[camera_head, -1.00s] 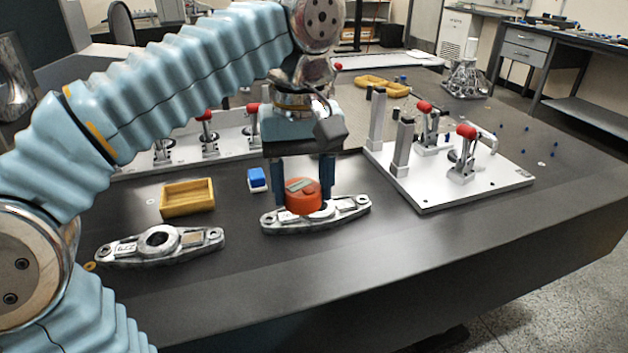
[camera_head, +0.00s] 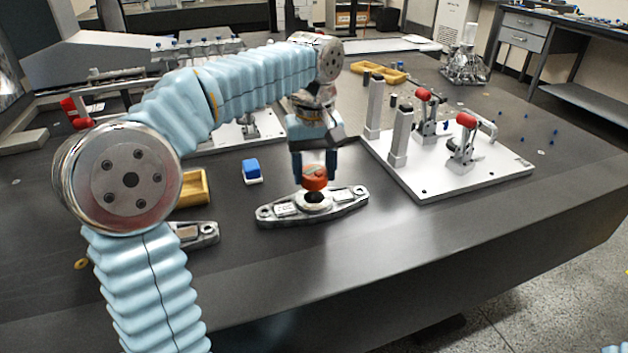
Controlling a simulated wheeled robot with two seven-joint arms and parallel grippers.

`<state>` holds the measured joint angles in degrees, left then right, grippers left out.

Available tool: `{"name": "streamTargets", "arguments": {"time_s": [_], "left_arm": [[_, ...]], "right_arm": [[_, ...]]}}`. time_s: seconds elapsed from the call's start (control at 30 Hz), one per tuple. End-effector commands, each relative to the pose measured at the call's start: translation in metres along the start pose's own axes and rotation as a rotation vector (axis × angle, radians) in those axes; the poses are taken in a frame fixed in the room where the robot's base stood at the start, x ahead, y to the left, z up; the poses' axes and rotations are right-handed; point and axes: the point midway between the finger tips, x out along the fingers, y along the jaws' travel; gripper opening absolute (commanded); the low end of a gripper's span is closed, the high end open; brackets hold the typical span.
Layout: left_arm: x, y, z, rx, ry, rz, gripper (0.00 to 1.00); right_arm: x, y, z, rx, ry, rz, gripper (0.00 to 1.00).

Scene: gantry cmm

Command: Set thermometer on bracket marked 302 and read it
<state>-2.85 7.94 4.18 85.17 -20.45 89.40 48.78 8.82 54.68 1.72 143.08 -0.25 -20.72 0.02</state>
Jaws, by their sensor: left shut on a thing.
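The orange thermometer (camera_head: 315,178) is between the fingers of my left gripper (camera_head: 314,172), which is shut on it. The thermometer is over the middle of a silver cast bracket (camera_head: 347,201) lying on the dark table. A dark round area shows just below the thermometer at the bracket's centre; I cannot tell whether the two touch. The bracket's marking is too small to read. A second silver bracket (camera_head: 203,234) lies at the left, mostly hidden behind my left arm. My right gripper is not in view.
A blue-and-white block (camera_head: 252,171) stands left of the middle bracket. A yellow tray (camera_head: 195,187) is partly behind my arm. A white fixture plate (camera_head: 430,187) with posts and red-handled clamps stands at the right. The table front is clear.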

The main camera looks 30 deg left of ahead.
Motion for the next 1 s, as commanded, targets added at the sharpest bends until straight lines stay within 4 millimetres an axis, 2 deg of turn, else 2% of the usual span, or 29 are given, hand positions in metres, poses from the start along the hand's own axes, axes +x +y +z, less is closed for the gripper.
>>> {"name": "streamTargets", "arguments": {"time_s": [0.1, 0.2, 0.57, 0.6, 0.73, 1.0], "left_arm": [[0.021, -0.001, 0.001, 0.0, -0.003, -0.003, 0.24], [0.029, -0.001, 0.001, 0.0, -0.002, -0.002, 0.24], [0.034, 0.0, 0.001, 0.0, 0.0, -0.001, 0.24], [0.033, 0.0, 0.001, 0.0, 0.0, 0.0, 0.6], [0.033, 0.0, 0.001, 0.0, -0.001, -0.001, 0.8], [0.032, 0.0, 0.001, 0.0, -0.001, -0.001, 0.81]], "right_arm": [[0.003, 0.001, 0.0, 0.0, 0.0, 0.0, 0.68], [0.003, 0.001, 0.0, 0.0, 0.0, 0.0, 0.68], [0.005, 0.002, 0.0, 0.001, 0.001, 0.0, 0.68], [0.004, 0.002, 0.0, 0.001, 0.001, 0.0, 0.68], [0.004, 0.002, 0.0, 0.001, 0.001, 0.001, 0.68], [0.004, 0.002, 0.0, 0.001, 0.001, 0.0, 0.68]]}}
